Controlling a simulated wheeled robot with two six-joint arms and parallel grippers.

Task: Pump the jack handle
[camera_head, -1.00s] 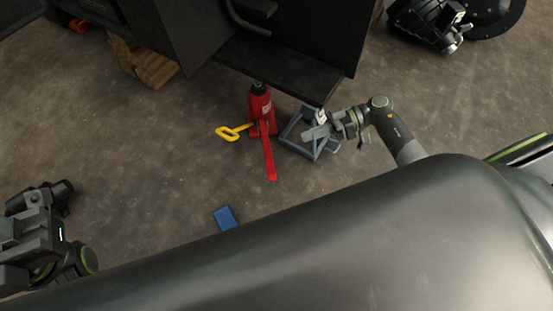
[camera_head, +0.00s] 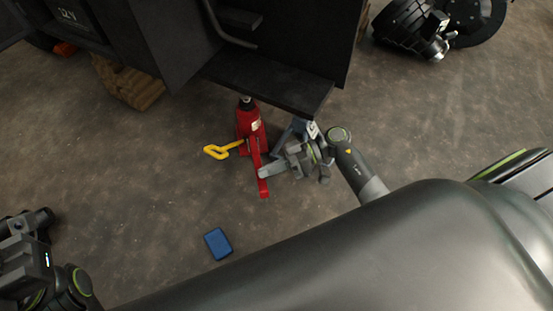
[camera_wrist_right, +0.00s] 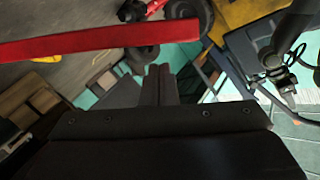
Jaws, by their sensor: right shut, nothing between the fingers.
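The red jack (camera_head: 247,122) stands upright on the floor under the edge of the dark forklift body. Its red handle (camera_head: 259,178) slopes down toward me. A yellow-handled part (camera_head: 218,150) sticks out to the jack's left. My right gripper (camera_head: 266,171) is shut and empty, its tips close to the handle's right side; I cannot tell whether they touch it. In the right wrist view the shut fingers (camera_wrist_right: 158,84) show below the red handle (camera_wrist_right: 100,40), which crosses the upper left. My left gripper (camera_head: 28,262) is at the lower left edge; its fingers cannot be made out.
A grey-blue stand (camera_head: 289,134) is partly hidden behind my right gripper. A blue box (camera_head: 218,243) lies on open floor nearer me. Wooden blocks (camera_head: 126,82) sit at upper left, and a dark machine part (camera_head: 412,30) lies at upper right.

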